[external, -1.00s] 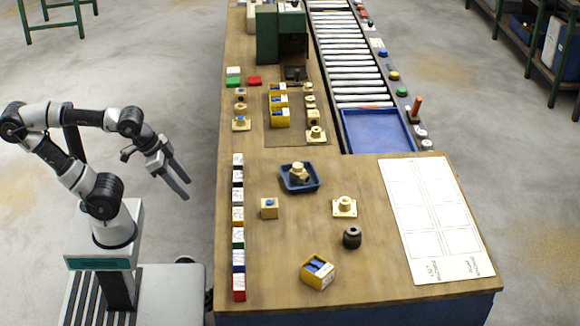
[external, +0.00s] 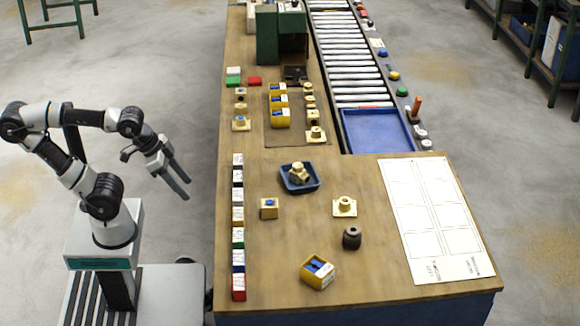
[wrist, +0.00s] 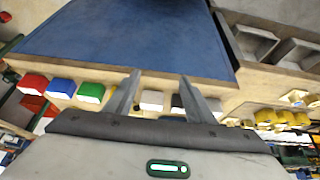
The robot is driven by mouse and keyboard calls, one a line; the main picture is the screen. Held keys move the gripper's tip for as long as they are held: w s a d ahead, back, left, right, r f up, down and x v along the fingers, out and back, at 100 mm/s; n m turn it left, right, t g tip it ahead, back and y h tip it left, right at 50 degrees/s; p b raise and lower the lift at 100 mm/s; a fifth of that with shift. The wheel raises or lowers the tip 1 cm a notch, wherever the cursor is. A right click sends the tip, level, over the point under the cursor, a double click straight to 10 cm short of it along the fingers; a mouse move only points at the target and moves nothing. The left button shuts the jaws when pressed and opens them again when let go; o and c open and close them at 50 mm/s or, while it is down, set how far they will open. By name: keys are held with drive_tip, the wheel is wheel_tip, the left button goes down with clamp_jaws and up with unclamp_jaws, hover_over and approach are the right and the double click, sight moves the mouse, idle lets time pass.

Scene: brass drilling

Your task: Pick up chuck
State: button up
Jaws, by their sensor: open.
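The dark, round, stepped metal piece (external: 352,238), which looks like the chuck, stands on the front right part of the wooden workbench (external: 300,240). My gripper (external: 184,190) is open and empty, out past the bench's left edge and well apart from the dark piece. In the wrist view my two fingers (wrist: 160,78) are spread with nothing gripped between them. I cannot make out the chuck in the wrist view.
A brass flanged part (external: 345,207) stands just behind the dark piece, and a yellow bin (external: 318,272) sits in front-left of it. A blue tray (external: 316,178) holds a brass part. A row of coloured blocks (external: 238,215) lines the left edge. A white sheet (external: 432,215) lies at right.

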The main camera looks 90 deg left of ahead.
drive_tip(key=o, duration=0.3)
